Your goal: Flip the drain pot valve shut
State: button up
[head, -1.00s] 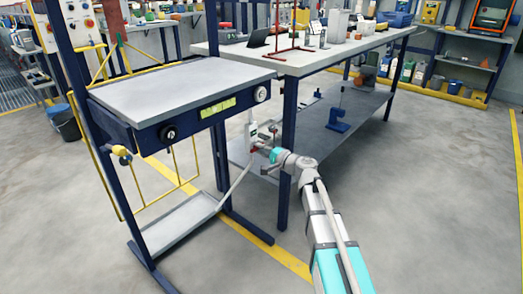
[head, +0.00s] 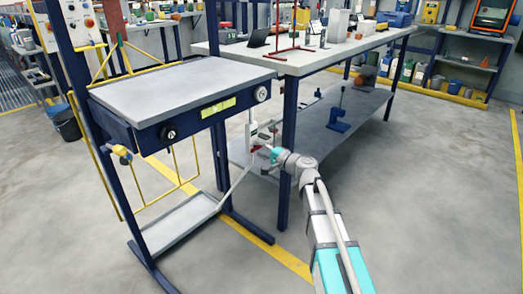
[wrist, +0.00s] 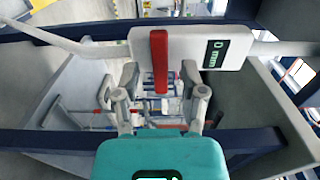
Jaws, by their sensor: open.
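The drain pot (wrist: 213,53) is a pale box with a dark green label; it hangs by the blue frame leg. Its valve lever (wrist: 159,62) is a red bar that runs up and down the picture across the pot's face in the wrist view. In the head view the pot (head: 252,131) is small, and the lever is too small to read. My gripper (wrist: 160,82) is open, with one fingertip on each side of the lever's lower end. I cannot tell whether either finger touches it. My gripper (head: 262,147) also shows just below the pot in the head view.
A pale hose (wrist: 65,40) leaves the pot to the left. A grey-topped frame (head: 180,88) with a lower tray (head: 180,224) stands at left. A long bench (head: 310,62) with a lower shelf (head: 365,112) stands behind. The floor at right is clear.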

jog(key=v, duration=1.2)
jog(key=shift+s+a, duration=0.1)
jog(key=s+f+n+g+h+p, duration=0.6)
jog(key=s+f+g, duration=0.1)
jog(key=s, duration=0.3)
jog(key=s+d+n+g+h+p, duration=0.1)
jog(key=s+d+g+h+p, duration=0.4)
jog(key=s+d+h, duration=0.55)
notch_tip(320, 180, up, 37)
jog(key=w+d+t+y+p, duration=0.1)
jog(key=y+p, duration=0.1)
jog(key=p, duration=3.6)
jog(key=shift+r, duration=0.2)
jog(key=shift+d, duration=0.1)
